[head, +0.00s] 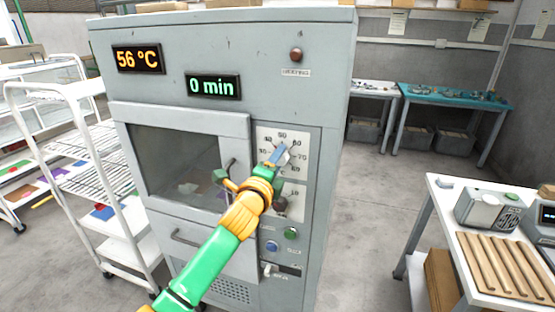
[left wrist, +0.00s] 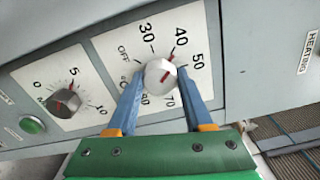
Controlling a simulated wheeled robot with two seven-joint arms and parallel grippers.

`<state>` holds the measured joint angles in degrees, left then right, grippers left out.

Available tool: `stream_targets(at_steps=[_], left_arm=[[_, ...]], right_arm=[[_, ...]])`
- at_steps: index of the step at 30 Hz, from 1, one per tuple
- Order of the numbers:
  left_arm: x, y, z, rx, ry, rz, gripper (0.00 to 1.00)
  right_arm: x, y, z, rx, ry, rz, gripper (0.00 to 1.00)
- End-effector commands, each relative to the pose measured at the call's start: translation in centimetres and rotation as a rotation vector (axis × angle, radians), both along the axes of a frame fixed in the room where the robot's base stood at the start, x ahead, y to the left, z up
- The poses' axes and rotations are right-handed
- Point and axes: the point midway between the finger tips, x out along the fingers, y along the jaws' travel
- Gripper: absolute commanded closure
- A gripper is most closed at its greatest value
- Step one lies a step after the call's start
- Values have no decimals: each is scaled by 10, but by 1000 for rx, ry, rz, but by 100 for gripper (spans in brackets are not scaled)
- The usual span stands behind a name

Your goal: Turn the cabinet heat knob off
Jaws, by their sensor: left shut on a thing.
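The grey heating cabinet (head: 220,40) stands in the middle of the head view. Its heat knob (left wrist: 160,77) is a small silver knob with a red mark, on a white dial marked OFF and 30 upward. The red mark's exact setting is hard to read; OFF is left of the knob in the left wrist view. My left gripper (head: 280,156) is at this dial, its blue fingers on either side of the knob, shut on it. The gripper partly hides the dial in the head view. My right gripper is not in view.
A lower timer knob (left wrist: 63,103) sits beside the heat dial, with a green button (head: 291,233) below. A white rack (head: 75,150) stands left, a white table (head: 445,200) right. The door handle (head: 227,172) is close to my gripper.

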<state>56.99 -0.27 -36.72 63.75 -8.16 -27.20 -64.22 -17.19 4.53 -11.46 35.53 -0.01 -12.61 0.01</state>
Motion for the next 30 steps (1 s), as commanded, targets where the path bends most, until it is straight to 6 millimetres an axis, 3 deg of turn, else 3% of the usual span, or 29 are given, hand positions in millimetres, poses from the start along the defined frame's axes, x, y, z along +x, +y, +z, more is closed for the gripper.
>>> stream_targets(at_steps=[30], left_arm=[[0,-1,1,-918,295,-3,100]], right_arm=[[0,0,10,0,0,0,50]])
